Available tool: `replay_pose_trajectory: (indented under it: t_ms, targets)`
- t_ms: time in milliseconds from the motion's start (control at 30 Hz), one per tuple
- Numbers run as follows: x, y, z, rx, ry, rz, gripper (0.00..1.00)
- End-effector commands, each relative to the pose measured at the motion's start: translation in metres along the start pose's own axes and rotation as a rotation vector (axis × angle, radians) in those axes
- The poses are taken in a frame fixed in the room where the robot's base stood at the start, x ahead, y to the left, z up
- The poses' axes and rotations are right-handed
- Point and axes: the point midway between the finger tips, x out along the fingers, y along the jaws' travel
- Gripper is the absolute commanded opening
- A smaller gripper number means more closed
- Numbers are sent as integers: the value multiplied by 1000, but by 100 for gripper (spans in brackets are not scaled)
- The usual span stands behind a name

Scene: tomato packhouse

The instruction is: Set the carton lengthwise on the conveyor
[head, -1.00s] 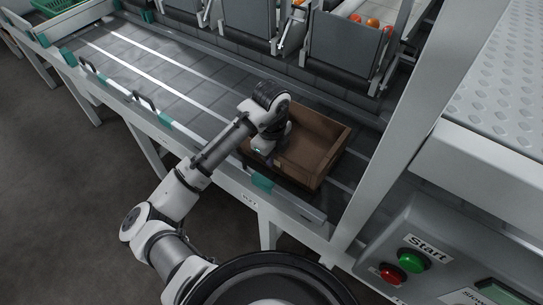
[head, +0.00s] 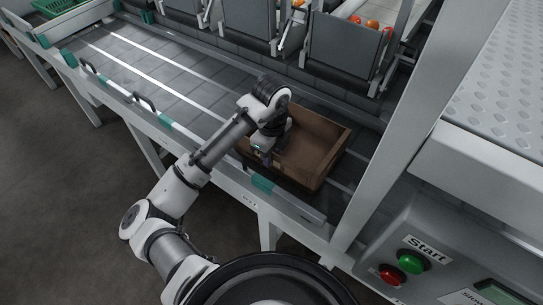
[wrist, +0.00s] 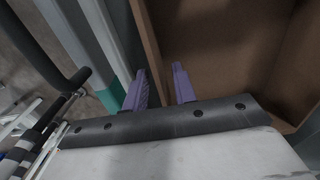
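The carton (head: 318,158) is a brown open-topped box on the grey conveyor (head: 185,88), close to its front rail. Its sides run roughly along and across the belt. The inside that shows looks empty; my arm hides its left part. My gripper (head: 264,161) is at the carton's front left wall. In the wrist view my gripper (wrist: 160,88) has its two purple fingers apart, with the edge of the carton wall (wrist: 148,42) running between them. The left finger is outside the carton and the right one inside. I see a gap beside the wall.
A front rail (head: 290,200) with teal pieces and black handles edges the conveyor. Grey hoppers (head: 345,50) stand behind, one with tomatoes. A white post (head: 390,160) rises right of the carton. A control panel (head: 430,245) is at lower right. The belt to the left is clear.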

Motion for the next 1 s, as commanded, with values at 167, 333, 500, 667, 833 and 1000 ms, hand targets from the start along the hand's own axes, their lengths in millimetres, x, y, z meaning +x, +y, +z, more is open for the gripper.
replay_pose_trajectory:
  t_ms: [167, 333, 500, 667, 833, 1000]
  targets:
    - [-43, 0, 1, 2, -5, -1, 27]
    - [-77, 0, 1, 0, -5, 0, 27]
    - [-97, 0, 0, 0, -2, 0, 27]
    - [-104, 0, 0, 0, 0, 1, 27]
    - [-104, 0, 0, 0, 1, 0, 27]
    - [-125, -27, -4, -63, 12, -173, 27]
